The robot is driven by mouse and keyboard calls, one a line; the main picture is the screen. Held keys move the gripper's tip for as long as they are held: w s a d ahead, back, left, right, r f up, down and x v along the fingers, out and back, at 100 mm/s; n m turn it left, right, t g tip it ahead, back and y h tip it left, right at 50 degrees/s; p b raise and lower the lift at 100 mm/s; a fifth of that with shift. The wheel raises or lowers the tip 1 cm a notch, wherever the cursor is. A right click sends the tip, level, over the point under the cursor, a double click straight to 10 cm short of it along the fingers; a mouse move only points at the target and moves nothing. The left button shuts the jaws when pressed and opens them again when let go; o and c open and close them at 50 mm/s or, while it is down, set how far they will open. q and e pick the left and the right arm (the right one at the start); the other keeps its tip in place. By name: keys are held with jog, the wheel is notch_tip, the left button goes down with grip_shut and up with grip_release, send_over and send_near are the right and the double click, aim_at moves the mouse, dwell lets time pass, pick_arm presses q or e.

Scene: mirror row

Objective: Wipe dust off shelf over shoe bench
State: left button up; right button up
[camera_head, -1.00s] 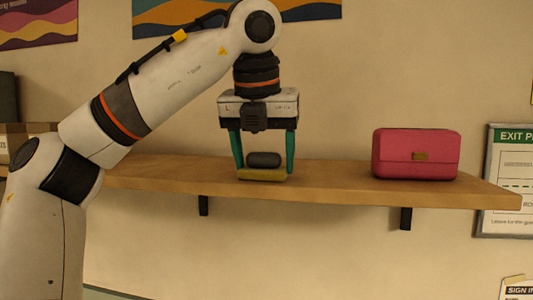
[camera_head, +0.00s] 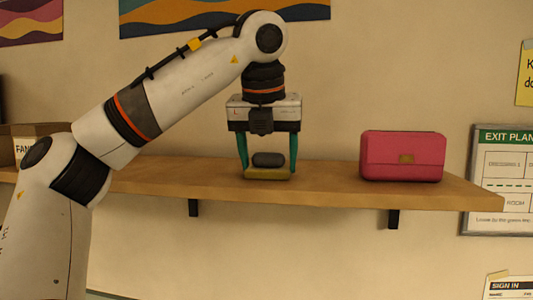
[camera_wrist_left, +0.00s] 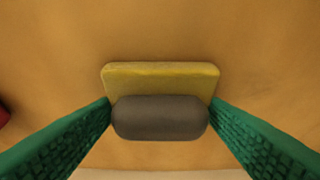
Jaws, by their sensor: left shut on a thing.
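The wooden shelf (camera_head: 320,190) is fixed to the wall on dark brackets. My left gripper (camera_head: 268,160) points down over its middle, its green fingers shut on the dark grey grip of a yellow wiping pad (camera_head: 268,173). The pad lies low at the shelf surface and seems to touch it. In the left wrist view the grey grip sits between both fingers, with the yellow pad (camera_wrist_left: 160,78) beneath it, flat over the wood. I cannot make out any dust on the shelf. My right gripper is not in view.
A pink bag (camera_head: 403,156) stands on the shelf to the right of the gripper. A cardboard box (camera_head: 40,130) is at the far left, partly behind my arm. A framed exit plan (camera_head: 503,180) hangs by the shelf's right end. The shelf between pad and bag is bare.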

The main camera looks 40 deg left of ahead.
aim_at(279, 171)
pick_arm(q)
jog(key=shift+w+a+r, duration=0.1)
jog(key=shift+w+a, duration=0.1)
jog(key=shift+w, duration=0.3)
jog(key=shift+w+a+p, duration=0.4)
jog(key=shift+w+p, duration=0.05)
jog(key=shift+w, duration=0.2)
jog(key=shift+w+a, duration=0.4)
jog(key=shift+w, duration=0.35)
jog(key=shift+w+a, duration=0.4)
jog(key=shift+w, duration=0.35)
jog(key=shift+w+d, duration=0.2)
jog(key=shift+d, duration=0.3)
jog(key=shift+w+d, duration=0.2)
jog(key=shift+d, duration=0.25)
jog(key=shift+s+d+f+b, duration=0.35)
jog(key=shift+s+b, duration=0.15)
jog(key=shift+b, duration=0.2)
jog(key=shift+s+d+b, duration=0.3)
jog(key=shift+s+b, duration=0.2)
jog(key=shift+s, duration=0.15)
jog(key=shift+s+d+r, duration=0.15)
jog(key=shift+s+d, duration=0.35)
jog(key=shift+s, duration=0.45)
jog(key=shift+s+d+r, duration=0.1)
jog(key=shift+s+d, duration=0.4)
jog(key=shift+s, duration=0.45)
jog(key=shift+s+d+r, duration=0.15)
jog(key=shift+s+d, duration=0.35)
jog(key=shift+s, duration=0.45)
